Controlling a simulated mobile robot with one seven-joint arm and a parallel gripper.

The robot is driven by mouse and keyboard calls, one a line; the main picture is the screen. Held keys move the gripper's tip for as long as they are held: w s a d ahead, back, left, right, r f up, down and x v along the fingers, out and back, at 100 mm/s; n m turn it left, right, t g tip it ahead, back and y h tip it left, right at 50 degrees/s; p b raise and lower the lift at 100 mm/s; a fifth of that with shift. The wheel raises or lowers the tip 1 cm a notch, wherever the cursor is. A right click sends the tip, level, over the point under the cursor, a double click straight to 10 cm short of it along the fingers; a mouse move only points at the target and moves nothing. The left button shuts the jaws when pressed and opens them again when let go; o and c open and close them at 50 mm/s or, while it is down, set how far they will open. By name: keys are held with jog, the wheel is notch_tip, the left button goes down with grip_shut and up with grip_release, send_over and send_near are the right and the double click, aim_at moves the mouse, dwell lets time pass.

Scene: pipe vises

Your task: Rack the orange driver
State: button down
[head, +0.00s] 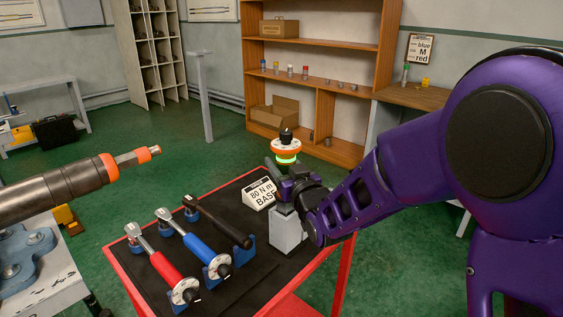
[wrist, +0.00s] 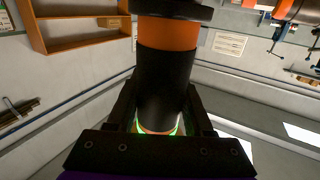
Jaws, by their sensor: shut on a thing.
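The orange driver (head: 286,147) stands about upright in my gripper (head: 291,186), over the right part of the cart. Its top has a white, orange-rimmed dial, a black knob and a glowing green ring. In the wrist view its black barrel with an orange band (wrist: 167,34) runs between my shut fingers (wrist: 160,118). A grey block (head: 289,232) stands right below my gripper. The driver's lower end is hidden, so I cannot tell whether it touches the block.
Red (head: 172,275) and blue (head: 205,250) wrenches and a black-handled tool (head: 222,226) lie in blue cradles on the red-edged cart (head: 140,296). A sign (head: 261,194) reads "80 N m BASE". A large dark tool with orange rings (head: 62,186) juts in from the left.

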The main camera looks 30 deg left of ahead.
jog(key=shift+f, duration=1.9)
dwell(1.8)
